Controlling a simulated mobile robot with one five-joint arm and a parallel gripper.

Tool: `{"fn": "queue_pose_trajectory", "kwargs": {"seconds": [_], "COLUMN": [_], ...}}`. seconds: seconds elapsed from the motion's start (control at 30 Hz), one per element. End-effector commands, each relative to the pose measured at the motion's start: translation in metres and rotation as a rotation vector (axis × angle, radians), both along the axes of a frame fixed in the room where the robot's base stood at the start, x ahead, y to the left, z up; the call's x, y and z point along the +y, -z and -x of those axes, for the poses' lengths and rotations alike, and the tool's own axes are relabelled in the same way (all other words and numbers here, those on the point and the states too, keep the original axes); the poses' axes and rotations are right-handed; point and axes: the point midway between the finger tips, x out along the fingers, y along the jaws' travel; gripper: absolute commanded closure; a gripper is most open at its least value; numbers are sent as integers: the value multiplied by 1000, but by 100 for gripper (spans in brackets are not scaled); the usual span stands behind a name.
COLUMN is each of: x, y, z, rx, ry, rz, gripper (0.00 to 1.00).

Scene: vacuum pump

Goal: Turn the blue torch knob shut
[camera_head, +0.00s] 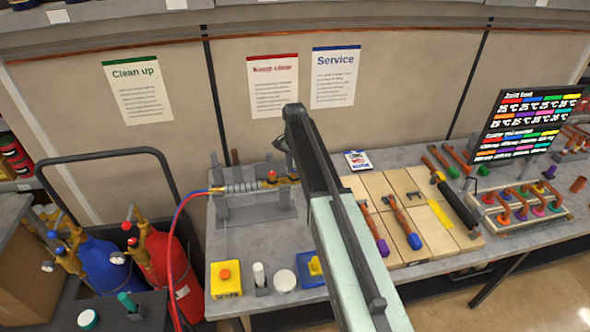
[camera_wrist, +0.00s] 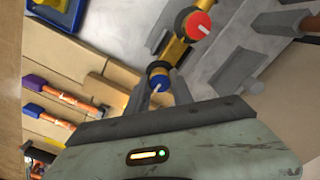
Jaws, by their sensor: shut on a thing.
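The blue torch knob (camera_wrist: 158,78) shows in the wrist view, on the brass torch body, with a pale line on its face. My gripper (camera_wrist: 158,92) has one finger on each side of it and is shut on it. The red torch knob (camera_wrist: 198,25) sits further along the brass body, outside the fingers. In the head view the torch (camera_head: 243,187) lies in a grey stand, with its red knob (camera_head: 271,176) visible. My arm hides the blue knob there.
A red gas cylinder (camera_head: 172,273) and a blue one (camera_head: 104,268) stand at left, with hoses rising to the torch. A yellow box with an orange button (camera_head: 226,279) stands in front of the stand.

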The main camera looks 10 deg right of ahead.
Motion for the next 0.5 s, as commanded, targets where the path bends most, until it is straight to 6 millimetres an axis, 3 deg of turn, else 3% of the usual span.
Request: {"fn": "queue_pose_trajectory", "kwargs": {"seconds": [0.07,0.1,0.13,0.5], "x": [1,1,1,0], "y": [0,0,0,-2], "z": [0,0,0,0], "rx": [-1,-1,-1,-1], "ry": [-1,-1,-1,-1], "rz": [-2,-2,-2,1], "gripper": [100,61,53,50]}}
